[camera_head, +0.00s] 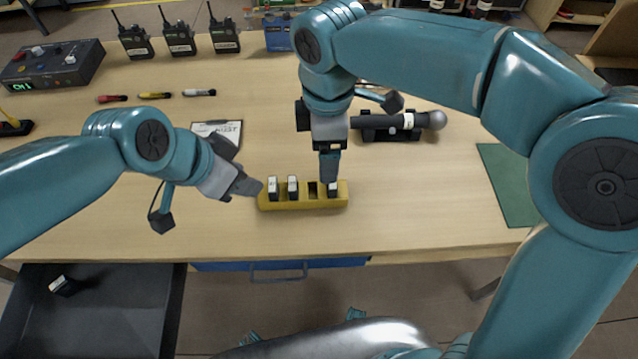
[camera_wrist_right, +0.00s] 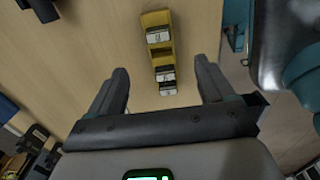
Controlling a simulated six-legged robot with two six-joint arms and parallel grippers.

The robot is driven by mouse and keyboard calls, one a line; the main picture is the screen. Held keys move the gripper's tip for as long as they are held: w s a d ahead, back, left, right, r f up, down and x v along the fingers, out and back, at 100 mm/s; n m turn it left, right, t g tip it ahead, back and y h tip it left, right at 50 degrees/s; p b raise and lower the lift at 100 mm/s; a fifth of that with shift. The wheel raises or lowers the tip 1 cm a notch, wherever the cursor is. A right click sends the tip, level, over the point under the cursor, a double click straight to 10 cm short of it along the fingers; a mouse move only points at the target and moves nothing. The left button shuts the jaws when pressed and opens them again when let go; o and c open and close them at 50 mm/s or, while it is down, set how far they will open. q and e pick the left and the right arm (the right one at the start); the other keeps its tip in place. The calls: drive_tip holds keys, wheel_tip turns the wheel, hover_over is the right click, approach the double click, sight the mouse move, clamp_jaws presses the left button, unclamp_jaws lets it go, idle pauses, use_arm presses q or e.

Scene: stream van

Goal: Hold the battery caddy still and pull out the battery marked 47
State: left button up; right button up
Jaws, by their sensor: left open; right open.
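The yellow battery caddy (camera_head: 300,204) lies near the table's front edge; it also shows in the right wrist view (camera_wrist_right: 161,59). It holds a left battery (camera_head: 272,188), a second battery (camera_head: 292,188) and a right-end battery (camera_head: 333,190), with one empty slot (camera_head: 312,190) between the last two. The battery numbers are too small to read surely. My left gripper (camera_head: 256,187) is open at the caddy's left end; I cannot tell if it touches. My right gripper (camera_head: 330,178) points down over the right-end battery, partly hiding it; in the right wrist view its open fingers (camera_wrist_right: 162,82) are empty.
A microphone (camera_head: 400,121) lies in a holder behind the right gripper. A clipboard (camera_head: 218,131), several markers (camera_head: 155,96) and radios (camera_head: 180,40) are farther back. A green mat (camera_head: 508,180) lies right. An open drawer (camera_head: 100,320) at front left holds a small battery-like item (camera_head: 63,285).

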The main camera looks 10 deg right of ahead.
sight(270, 185)
wheel_tip(270, 185, down, 13)
drive_tip(key=shift+r, duration=0.2)
drive_tip(key=shift+w, duration=0.1)
drive_tip(key=c, duration=1.2)
use_arm(q)
drive_tip(key=o, duration=0.5)
use_arm(e)
drive_tip(key=shift+o, duration=0.2)
use_arm(q)
drive_tip(key=w+r+m+g, duration=0.4)
drive_tip(key=m, duration=0.5)
drive_tip(key=x, duration=0.8)
drive_tip(key=a+x, duration=0.1)
drive_tip(key=x, duration=0.4)
drive_tip(key=shift+a+f, duration=0.1)
drive_tip(key=shift+f, duration=0.25)
